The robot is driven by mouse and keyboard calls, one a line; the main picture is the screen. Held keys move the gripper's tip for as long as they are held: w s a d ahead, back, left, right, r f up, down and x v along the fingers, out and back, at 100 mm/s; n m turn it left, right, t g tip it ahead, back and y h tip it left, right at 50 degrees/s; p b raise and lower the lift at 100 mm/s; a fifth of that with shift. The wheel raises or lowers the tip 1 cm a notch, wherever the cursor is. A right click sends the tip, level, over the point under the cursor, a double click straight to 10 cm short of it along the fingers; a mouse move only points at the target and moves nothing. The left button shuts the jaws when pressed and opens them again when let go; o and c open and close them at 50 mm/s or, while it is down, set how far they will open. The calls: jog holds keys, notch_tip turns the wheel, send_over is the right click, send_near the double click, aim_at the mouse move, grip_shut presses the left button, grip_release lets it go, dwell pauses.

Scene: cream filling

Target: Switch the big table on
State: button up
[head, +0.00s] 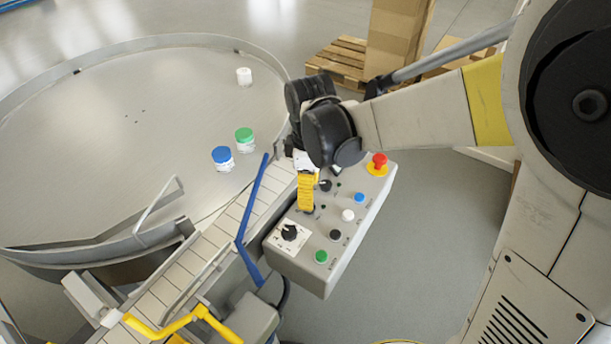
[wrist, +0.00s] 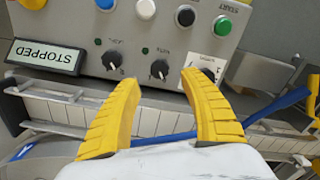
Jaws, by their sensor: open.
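The big round table (head: 120,130) fills the left of the head view. Beside it stands a grey control box (head: 335,255) with a green button (head: 321,256), black, white and blue buttons, a red stop button (head: 378,160) and black knobs. My gripper (head: 306,206) is over the box's table side, its yellow fingers partly hiding the knobs. In the wrist view my gripper (wrist: 160,80) is open and empty. The middle knob (wrist: 160,70) appears between its fingertips; contact cannot be told. Another knob (wrist: 112,60) is to the left, and a third is partly behind the right finger.
A display (wrist: 46,57) on the box reads STOPPED, upside down. A conveyor (head: 165,285) with a blue rail (head: 247,225) runs between table and box. Blue-lidded (head: 222,158), green-lidded (head: 244,140) and white (head: 244,76) jars stand on the table. Floor right of the box is clear.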

notch_tip(320, 180, down, 6)
jog(key=shift+b, duration=0.95)
grip_shut()
